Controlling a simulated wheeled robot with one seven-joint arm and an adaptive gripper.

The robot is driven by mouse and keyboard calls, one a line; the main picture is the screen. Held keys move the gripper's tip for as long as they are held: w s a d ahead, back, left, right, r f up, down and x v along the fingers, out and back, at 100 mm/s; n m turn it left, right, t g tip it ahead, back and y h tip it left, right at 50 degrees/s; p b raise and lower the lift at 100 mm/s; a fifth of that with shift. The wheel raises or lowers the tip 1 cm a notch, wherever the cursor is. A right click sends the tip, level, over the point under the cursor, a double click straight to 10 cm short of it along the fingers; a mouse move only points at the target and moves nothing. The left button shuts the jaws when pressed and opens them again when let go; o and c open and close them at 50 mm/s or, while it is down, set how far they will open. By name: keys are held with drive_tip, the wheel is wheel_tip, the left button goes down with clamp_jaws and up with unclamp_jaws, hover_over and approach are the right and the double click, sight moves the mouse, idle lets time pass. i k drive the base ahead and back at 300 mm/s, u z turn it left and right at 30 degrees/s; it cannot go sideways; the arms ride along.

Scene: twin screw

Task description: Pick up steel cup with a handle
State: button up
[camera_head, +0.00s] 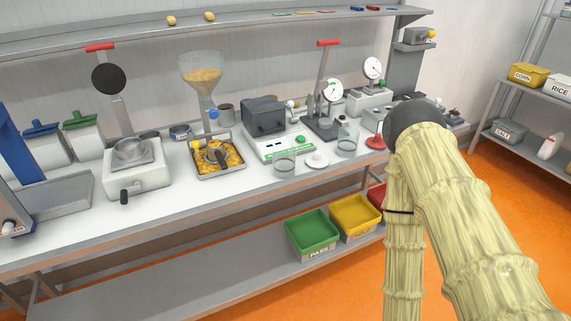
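A grey metal cup-like vessel (226,114) stands on the white bench behind the pasta tray, right of the hopper; I cannot make out a handle on it. A dark grey scoop or cup-like piece (216,154) lies in the yellow pieces in the metal tray (222,174); its shape is too small to tell. My arm rises at the right of the view, in front of the bench's right part. My gripper is not in view.
Two clear glass beakers (284,163) stand near the bench's front edge. A scale (281,146), a white device with a steel bowl (137,172) and dial gauges (333,91) crowd the bench. Green (312,230) and yellow (352,216) bins sit below.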

sight(215, 149)
drive_tip(key=k, duration=0.5)
drive_tip(key=u, duration=1.45)
drive_tip(key=i, duration=0.4)
drive_tip(key=z, duration=0.15)
